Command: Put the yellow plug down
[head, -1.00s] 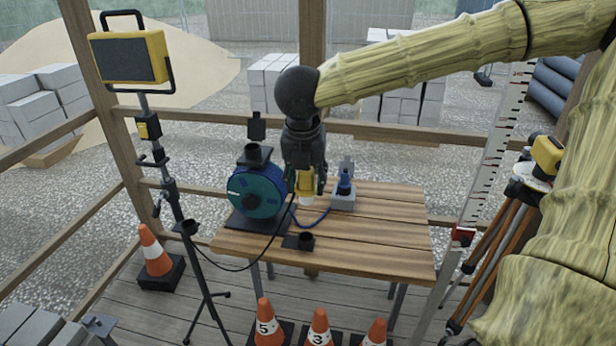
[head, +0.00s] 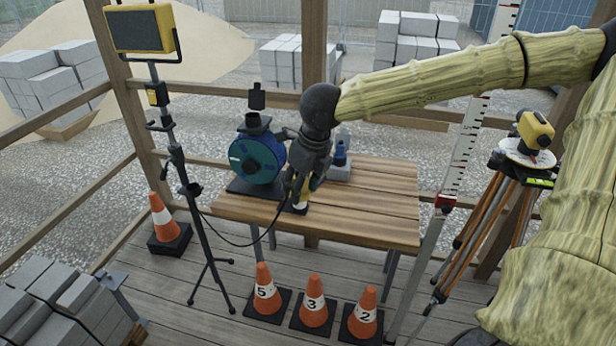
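The yellow plug (head: 303,192) is upright between the fingers of my gripper (head: 301,190), which looks shut on it. The fingers hide much of the plug. Its pale lower end is just over or at a small black holder (head: 291,209) near the front of the wooden table (head: 365,205). I cannot tell whether the plug touches the holder. A black cable (head: 248,243) sags from near the plug to the lamp stand.
A blue cable reel (head: 257,158) stands to the left of my gripper. A blue plug (head: 341,152) in a grey block (head: 340,171) is just behind on the right. Numbered cones (head: 314,300) stand in front. The table's right half is clear.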

